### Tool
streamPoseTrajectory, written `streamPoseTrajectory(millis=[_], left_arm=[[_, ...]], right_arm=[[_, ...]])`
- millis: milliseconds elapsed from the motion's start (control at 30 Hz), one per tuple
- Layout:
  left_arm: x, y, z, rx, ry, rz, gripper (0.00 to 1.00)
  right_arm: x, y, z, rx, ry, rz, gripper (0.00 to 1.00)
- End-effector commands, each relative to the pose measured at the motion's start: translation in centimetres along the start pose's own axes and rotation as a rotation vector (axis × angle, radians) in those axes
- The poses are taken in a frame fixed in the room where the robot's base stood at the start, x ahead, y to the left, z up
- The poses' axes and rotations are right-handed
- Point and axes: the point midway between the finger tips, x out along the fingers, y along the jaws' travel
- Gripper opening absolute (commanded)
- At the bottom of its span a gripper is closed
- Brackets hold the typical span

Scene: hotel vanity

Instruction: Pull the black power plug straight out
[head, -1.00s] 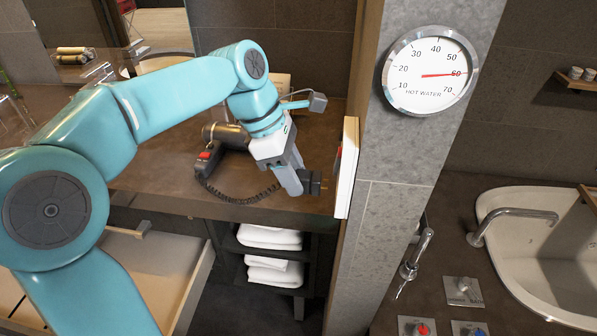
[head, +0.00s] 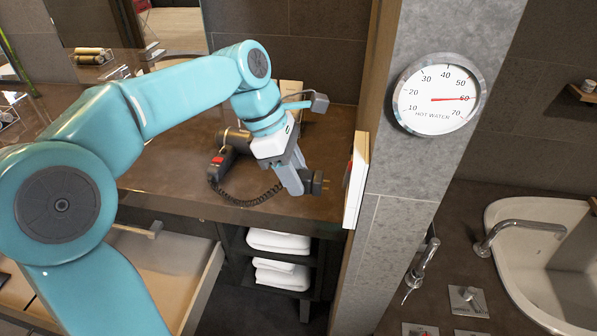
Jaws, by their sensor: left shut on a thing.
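The black power plug (head: 314,183) is in my left gripper (head: 300,183), above the front part of the brown counter. The gripper is shut on it. The plug's pins point right, toward the white wall panel (head: 355,182) on the side of the grey pillar, and a gap shows between pins and panel. A black coiled cord (head: 245,201) runs from the plug area left to the hair dryer (head: 229,150), which lies on the counter. The gripper hides part of the plug and the cord's end. My right gripper is not in view.
The grey tiled pillar (head: 400,230) with a round hot water gauge (head: 438,94) stands close on the right. A sink (head: 545,270) and tap are beyond it. Folded towels (head: 280,241) sit on shelves under the counter (head: 180,185). An open drawer (head: 165,265) is at lower left.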

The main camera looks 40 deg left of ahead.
Motion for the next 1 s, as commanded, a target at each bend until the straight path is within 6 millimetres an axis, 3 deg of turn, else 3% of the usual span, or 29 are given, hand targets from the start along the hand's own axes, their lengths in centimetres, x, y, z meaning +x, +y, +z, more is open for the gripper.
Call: streamPoseTrajectory(millis=[633, 1000], left_arm=[[-6.2, 0.0, 0.5, -0.001, 0.000, 0.000, 0.00], [-6.5, 0.0, 0.3, 0.001, 0.000, 0.000, 0.00]], right_arm=[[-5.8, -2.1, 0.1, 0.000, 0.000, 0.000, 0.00], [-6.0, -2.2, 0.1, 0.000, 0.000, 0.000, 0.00]])
